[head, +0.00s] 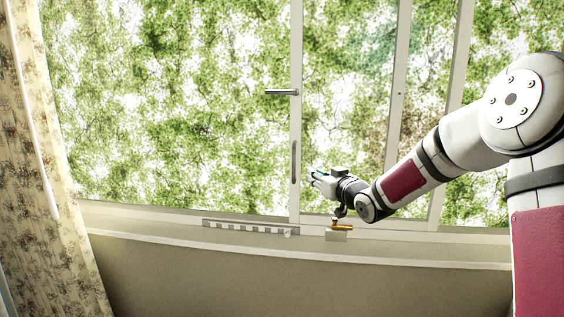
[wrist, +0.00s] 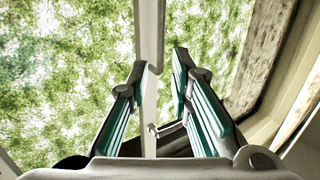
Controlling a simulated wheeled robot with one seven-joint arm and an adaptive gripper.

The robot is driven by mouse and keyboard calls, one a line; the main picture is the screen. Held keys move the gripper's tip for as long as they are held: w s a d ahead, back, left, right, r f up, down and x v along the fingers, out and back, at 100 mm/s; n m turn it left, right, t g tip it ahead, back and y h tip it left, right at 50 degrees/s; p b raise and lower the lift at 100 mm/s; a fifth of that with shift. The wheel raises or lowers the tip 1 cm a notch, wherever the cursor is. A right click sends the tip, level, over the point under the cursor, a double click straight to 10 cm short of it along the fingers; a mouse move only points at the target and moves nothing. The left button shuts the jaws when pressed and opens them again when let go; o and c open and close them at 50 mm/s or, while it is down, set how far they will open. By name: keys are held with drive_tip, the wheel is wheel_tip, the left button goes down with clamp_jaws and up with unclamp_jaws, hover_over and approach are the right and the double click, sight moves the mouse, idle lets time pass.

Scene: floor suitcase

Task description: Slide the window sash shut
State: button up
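The window fills the back of the head view. A pale vertical stile (head: 296,120) carries a horizontal lever handle (head: 282,92) and, lower down, a slim upright pull (head: 293,162). A second pale upright (head: 397,80) stands to its right; I cannot tell which panes belong to the sliding sash. My gripper (head: 316,180) is just right of the stile's lower part, level with the bottom of the pull. In the wrist view my gripper (wrist: 159,62) is open, with teal-padded fingers apart and nothing held. The stile (wrist: 150,30) shows beyond and between the fingers, touching neither as far as I can tell.
On the sill (head: 400,250) lie a long pale notched strip (head: 250,227) and a small white block (head: 336,235) with a gold fitting (head: 342,226), below my gripper. A floral curtain (head: 50,170) hangs at the left.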

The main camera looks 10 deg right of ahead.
hover_over(294, 179)
drive_tip(key=shift+w+t+y+b, duration=0.3)
drive_tip(key=shift+w+y, duration=0.05)
drive_tip(key=shift+y, duration=0.05)
idle(0.3)
clamp_jaws()
